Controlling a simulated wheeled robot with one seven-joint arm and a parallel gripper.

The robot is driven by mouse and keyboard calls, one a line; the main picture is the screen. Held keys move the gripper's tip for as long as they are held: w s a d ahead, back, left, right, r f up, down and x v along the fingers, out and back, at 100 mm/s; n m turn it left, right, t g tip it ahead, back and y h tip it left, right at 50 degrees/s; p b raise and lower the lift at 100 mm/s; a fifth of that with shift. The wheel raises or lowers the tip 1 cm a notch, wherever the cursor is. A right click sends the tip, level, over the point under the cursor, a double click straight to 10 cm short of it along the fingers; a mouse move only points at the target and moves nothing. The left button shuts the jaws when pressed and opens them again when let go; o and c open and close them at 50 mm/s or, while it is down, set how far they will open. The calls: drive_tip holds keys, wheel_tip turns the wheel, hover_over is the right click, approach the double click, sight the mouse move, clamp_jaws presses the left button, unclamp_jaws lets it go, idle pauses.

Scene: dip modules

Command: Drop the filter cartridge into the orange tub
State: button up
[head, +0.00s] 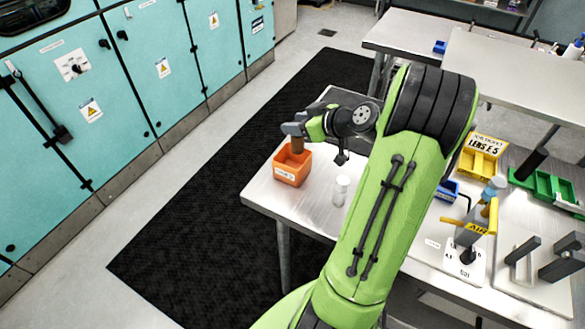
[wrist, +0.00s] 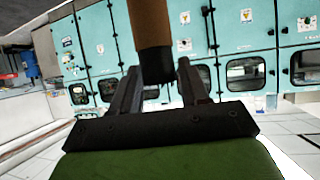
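The orange tub (head: 291,174) stands near the table's left corner in the head view, with a white label on its front. My gripper (head: 296,131) is above the tub. It is shut on a brown cylinder, the filter cartridge (head: 297,146), which points down over the tub's opening. Its lower end overlaps the tub's rim in the picture, so its exact height is unclear. In the wrist view, the cartridge (wrist: 150,25), brown with a darker end, lies between the two fingers of my gripper (wrist: 158,85).
A white and clear cylinder (head: 341,188) stands right of the tub. Yellow bins (head: 480,160), a blue bin (head: 447,190), green bins (head: 548,185) and a yellow-handled fixture (head: 470,225) are farther right. A black mat (head: 220,200) covers the floor on the left.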

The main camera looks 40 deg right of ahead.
drive_tip(key=o, duration=0.4)
drive_tip(key=p+v, duration=0.1)
drive_tip(key=v, duration=1.4)
drive_tip(key=shift+s+d+r, duration=0.1)
drive_tip(key=shift+s+d, duration=0.05)
drive_tip(key=shift+s, duration=0.25)
